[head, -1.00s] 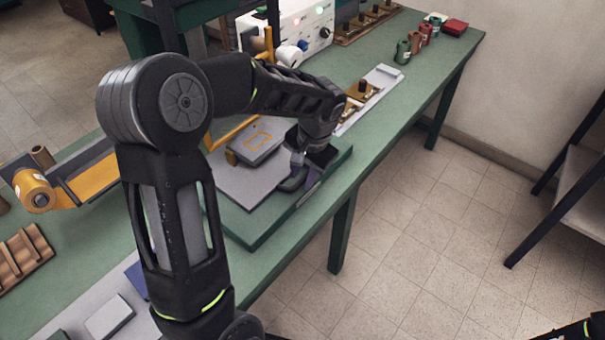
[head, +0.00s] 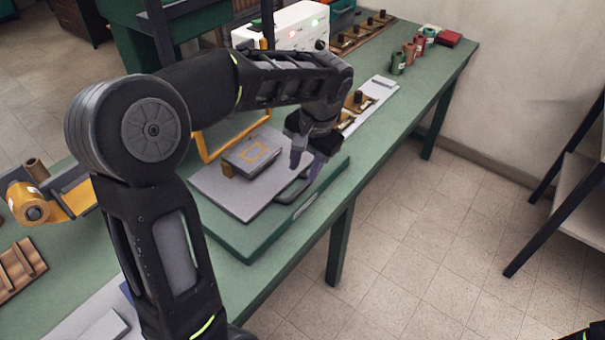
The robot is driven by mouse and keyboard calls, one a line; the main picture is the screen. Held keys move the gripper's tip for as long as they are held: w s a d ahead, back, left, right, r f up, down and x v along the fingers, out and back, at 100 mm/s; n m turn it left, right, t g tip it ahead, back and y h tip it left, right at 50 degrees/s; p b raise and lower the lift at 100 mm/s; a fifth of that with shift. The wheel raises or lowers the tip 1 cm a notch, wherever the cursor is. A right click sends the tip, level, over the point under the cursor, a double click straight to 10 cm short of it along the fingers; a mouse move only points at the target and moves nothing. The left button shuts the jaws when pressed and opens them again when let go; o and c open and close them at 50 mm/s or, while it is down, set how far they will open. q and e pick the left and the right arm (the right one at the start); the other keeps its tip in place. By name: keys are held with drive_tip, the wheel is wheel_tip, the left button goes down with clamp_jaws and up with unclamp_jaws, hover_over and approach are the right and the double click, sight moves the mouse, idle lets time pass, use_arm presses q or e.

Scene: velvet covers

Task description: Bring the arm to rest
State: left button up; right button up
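My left arm reaches in from the left and bends over the green bench (head: 395,125). My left gripper (head: 306,168) points down above the front right edge of a grey plate (head: 222,196) on a green base. Its two fingers are apart with nothing seen between them. A dark handle (head: 292,194) on the plate's edge lies just below the fingertips.
A white machine with lights (head: 290,30) stands behind the plate. An orange roll (head: 28,204) and a brown ribbed rack (head: 20,268) lie left. A shelf (head: 570,205) stands right, across open floor.

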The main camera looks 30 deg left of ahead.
idle(0.5)
use_arm(q)
drive_tip(key=w+d+f+t+h, duration=0.3)
drive_tip(key=w+d+f+t, duration=0.15)
drive_tip(key=w+d, duration=0.3)
drive_tip(key=s+d+f+h, duration=0.2)
drive_tip(key=s+d+f, duration=0.1)
drive_tip(key=d+f, duration=0.75)
drive_tip(key=s+d+f+n+g, duration=0.1)
drive_tip(key=s+d+f+g, duration=0.1)
drive_tip(key=s+f, duration=0.8)
drive_tip(key=s+d+f+n+g+h, duration=0.1)
drive_tip(key=s+d+f, duration=0.3)
drive_tip(key=s+f, duration=0.6)
drive_tip(key=s+g, duration=0.1)
drive_tip(key=s, duration=0.2)
drive_tip(key=shift+s+d+n, duration=0.4)
